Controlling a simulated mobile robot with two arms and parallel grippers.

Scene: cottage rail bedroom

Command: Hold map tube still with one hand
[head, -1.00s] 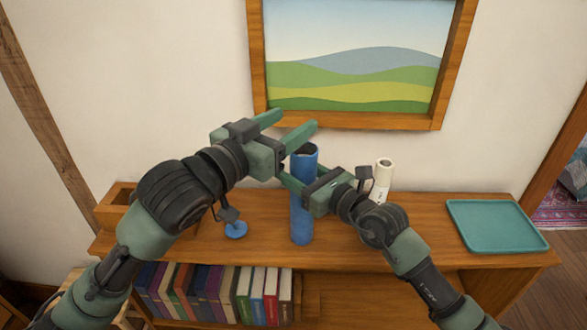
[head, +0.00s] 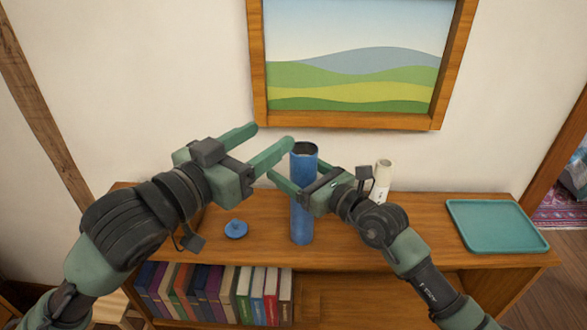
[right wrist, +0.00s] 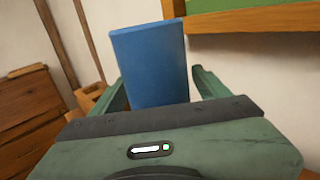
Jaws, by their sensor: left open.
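The blue map tube (head: 302,226) stands upright on the wooden shelf top, its upper end open and dark inside. My right gripper (head: 287,180) is shut on the tube around its middle, one finger on each side. In the right wrist view the tube (right wrist: 150,65) rises between the two fingers (right wrist: 160,90). My left gripper (head: 272,138) is open and empty, up and to the left of the tube's top, apart from it. A round blue cap (head: 236,229) with a small knob lies on the shelf left of the tube.
A white cylinder (head: 383,178) stands behind my right gripper. A teal tray (head: 496,226) lies at the shelf's right end. Several books (head: 213,294) stand on the level below. A framed landscape picture (head: 350,75) hangs on the wall above. The shelf top before the tray is clear.

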